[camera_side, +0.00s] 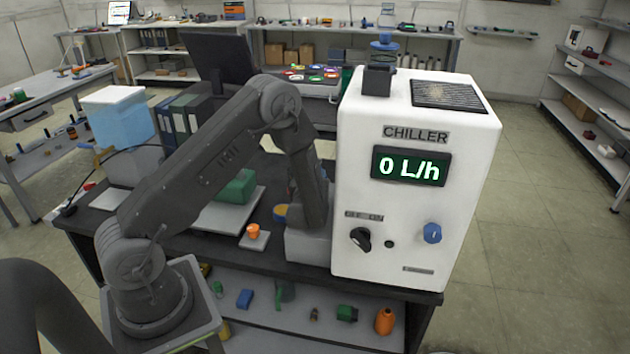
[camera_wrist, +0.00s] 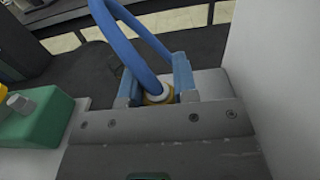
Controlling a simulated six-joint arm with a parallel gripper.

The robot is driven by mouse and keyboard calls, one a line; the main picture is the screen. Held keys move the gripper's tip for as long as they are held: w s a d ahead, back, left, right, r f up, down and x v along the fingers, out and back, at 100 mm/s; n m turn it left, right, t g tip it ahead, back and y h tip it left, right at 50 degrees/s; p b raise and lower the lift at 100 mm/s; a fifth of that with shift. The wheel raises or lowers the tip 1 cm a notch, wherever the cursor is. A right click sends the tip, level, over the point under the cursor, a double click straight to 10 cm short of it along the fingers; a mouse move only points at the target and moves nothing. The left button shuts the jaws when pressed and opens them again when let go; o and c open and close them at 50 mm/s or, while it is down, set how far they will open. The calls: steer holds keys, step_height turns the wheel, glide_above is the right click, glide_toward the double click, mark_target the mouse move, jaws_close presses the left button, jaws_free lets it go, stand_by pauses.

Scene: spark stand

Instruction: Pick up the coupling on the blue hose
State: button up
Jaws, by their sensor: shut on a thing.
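The blue hose (camera_wrist: 122,42) loops down from the top of the wrist view and ends at the coupling (camera_wrist: 158,97), which has a pale centre and a yellow ring. My gripper (camera_wrist: 157,88) has its blue fingers on either side of the coupling and is shut on it. In the side view my gripper (camera_side: 308,243) points down beside the left wall of the white chiller (camera_side: 400,270). Its fingers and the held coupling cannot be made out clearly there.
The chiller wall (camera_wrist: 275,70) rises close on the right of the wrist view. A green block (camera_wrist: 38,117) with a grey knob lies at left. In the side view, a small orange piece (camera_side: 253,230) sits on a pale plate left of my gripper, and folders (camera_side: 185,120) stand behind my arm.

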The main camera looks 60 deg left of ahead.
steer(key=shift+r, duration=0.5)
step_height(320, 180, up, 3)
steer(key=shift+f, duration=0.1)
steer(key=s+a+r, duration=0.6)
steer(key=s, duration=0.3)
steer(key=shift+s+a+r, duration=0.25)
steer(key=shift+a+r, duration=0.15)
